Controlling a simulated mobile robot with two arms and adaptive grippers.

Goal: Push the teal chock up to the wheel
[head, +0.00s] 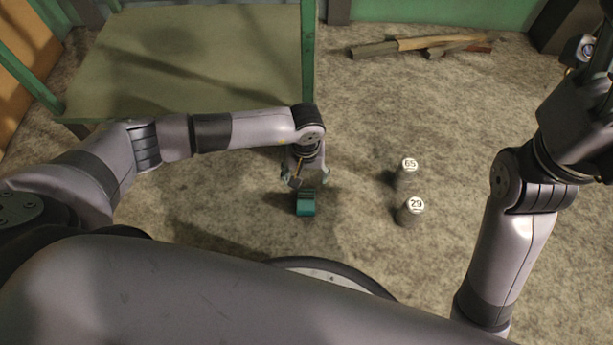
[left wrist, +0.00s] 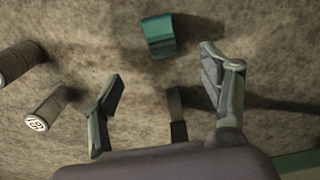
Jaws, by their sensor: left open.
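The teal chock (head: 306,204) is on the rough floor near the middle of the head view. It also shows in the left wrist view (left wrist: 158,36), ahead of the fingers and apart from them. My left gripper (head: 304,180) is open, pointing down just behind the chock in the head view. Its two fingers (left wrist: 165,97) are spread wide, and a narrow brown and dark bar shows between them. I cannot make out the wheel for certain. My right gripper (head: 592,62) is at the upper right edge, partly cut off, its jaws unclear.
Two grey cylinders marked 65 (head: 407,176) and 29 (head: 409,213) stand to the right of the chock. A green-framed table (head: 200,60) is at the upper left. Wooden-handled tools (head: 425,46) lie at the back. The floor between chock and cylinders is clear.

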